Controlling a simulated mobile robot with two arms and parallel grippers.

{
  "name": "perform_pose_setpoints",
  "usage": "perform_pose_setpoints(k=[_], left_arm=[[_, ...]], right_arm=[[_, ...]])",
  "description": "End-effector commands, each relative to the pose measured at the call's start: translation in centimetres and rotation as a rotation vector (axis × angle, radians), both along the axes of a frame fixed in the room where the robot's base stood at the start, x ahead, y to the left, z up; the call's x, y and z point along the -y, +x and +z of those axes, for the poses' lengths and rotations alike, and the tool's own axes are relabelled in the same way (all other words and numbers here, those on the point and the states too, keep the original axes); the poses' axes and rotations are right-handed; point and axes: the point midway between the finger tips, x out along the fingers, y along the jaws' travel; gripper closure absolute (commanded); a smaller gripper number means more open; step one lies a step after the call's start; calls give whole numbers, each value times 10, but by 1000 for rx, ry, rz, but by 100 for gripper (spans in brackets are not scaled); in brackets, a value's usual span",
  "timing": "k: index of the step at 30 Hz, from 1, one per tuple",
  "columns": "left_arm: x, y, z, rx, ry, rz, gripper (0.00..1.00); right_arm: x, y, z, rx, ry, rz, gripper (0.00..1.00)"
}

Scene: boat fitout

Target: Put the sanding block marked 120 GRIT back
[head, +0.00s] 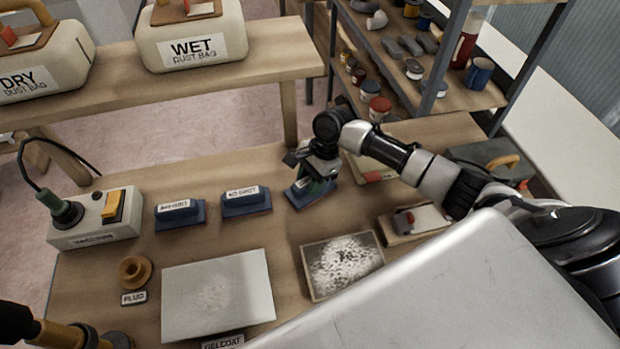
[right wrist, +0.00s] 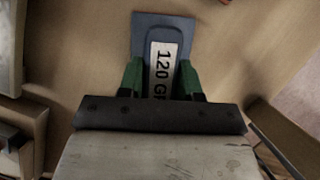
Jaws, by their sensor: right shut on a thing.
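The sanding block marked 120 G, the rest of its label hidden, shows in the right wrist view (right wrist: 153,32) between the green fingers of my right gripper (right wrist: 161,80). In the head view the blue block (head: 296,199) is under my right gripper (head: 314,181), at the right end of a row of blue blocks. My right gripper is shut on it. The block is on or just above the bench; I cannot tell which. Two similar blocks stand to its left: one (head: 246,201) beside it, one (head: 180,216) farther left. Their labels are too blurred to read surely. My left gripper is not in view.
A switch box (head: 92,222) stands at the left of the bench. A pale panel (head: 217,296) and a speckled panel (head: 343,264) lie in front. A raised shelf (head: 270,62) holds the WET (head: 192,36) and DRY (head: 45,62) dust bags. Bare bench lies between blocks and panels.

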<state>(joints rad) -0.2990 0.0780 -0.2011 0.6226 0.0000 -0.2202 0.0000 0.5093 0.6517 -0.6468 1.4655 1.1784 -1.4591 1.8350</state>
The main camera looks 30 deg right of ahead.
Motion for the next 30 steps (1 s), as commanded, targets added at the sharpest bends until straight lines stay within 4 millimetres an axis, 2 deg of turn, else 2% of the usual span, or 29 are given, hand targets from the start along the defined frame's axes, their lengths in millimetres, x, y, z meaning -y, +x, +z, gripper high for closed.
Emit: perform_pose_setpoints(k=[8,9,13,22,26,30], left_arm=[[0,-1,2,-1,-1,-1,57],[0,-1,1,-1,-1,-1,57],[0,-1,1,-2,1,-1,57],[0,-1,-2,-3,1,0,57],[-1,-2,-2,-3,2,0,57],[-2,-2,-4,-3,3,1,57]], right_arm=[[0,0,-2,-1,1,-1,85],[0,0,-2,0,0,-1,60],[0,0,-2,0,0,-1,41],[0,0,0,2,-1,0,41],[7,2,16,3,-2,-1,41],[18,4,43,5,-1,-1,41]])
